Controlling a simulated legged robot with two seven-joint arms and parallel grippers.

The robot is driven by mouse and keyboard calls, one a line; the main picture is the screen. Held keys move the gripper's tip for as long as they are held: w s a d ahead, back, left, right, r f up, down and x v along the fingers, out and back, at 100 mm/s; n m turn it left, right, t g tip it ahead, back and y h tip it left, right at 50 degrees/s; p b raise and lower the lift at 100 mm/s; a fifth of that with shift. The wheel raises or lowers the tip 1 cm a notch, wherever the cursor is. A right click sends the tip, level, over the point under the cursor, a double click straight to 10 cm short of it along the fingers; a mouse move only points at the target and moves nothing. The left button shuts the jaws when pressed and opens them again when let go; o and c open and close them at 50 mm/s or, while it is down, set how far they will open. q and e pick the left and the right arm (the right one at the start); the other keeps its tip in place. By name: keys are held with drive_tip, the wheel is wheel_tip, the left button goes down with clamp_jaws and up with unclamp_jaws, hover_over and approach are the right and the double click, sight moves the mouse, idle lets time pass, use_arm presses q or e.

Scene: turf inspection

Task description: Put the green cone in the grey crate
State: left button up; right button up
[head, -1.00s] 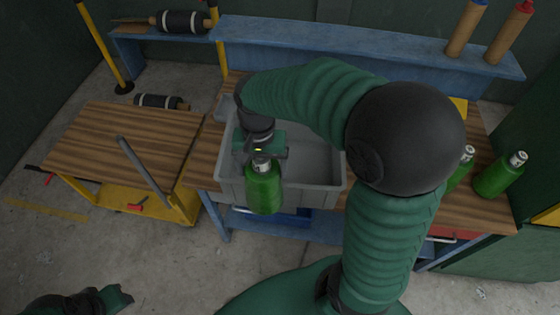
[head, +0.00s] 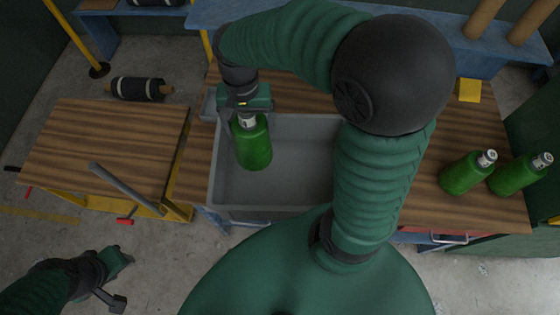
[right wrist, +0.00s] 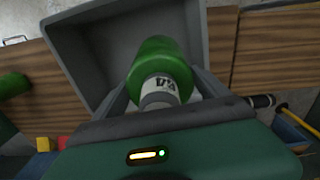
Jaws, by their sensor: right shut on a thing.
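No cone shows; the green thing in my grasp is a bottle with a grey-white neck. My right gripper (head: 246,108) is shut on the neck of this green bottle (head: 253,146), which hangs over the left part of the grey crate (head: 265,214). In the right wrist view the bottle (right wrist: 160,62) points away from the jaws into the open crate (right wrist: 75,40). I cannot tell whether it touches the crate floor. The crate looks otherwise empty, though my right arm hides its right side. My left gripper (head: 122,279) is open and empty, low at the left.
Two more green bottles (head: 467,172) (head: 520,174) lie on the wooden bench right of my arm. A yellow block (head: 469,91) is behind them. A lower wooden table (head: 105,150) with a grey bar (head: 130,185) stands left. A blue shelf (head: 480,55) runs behind.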

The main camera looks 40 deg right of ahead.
wheel_tip(320, 180, down, 17)
drive_tip(key=b, duration=0.5)
drive_tip(key=shift+w+r, duration=0.1)
drive_tip(key=shift+r, duration=0.05)
drive_tip(key=shift+w+a, duration=0.15)
drive_tip(key=shift+a, duration=0.1)
drive_tip(key=shift+f, duration=0.25)
drive_tip(key=o, duration=1.8)
drive_tip(key=shift+o, duration=0.8)
drive_tip(key=shift+d, duration=0.15)
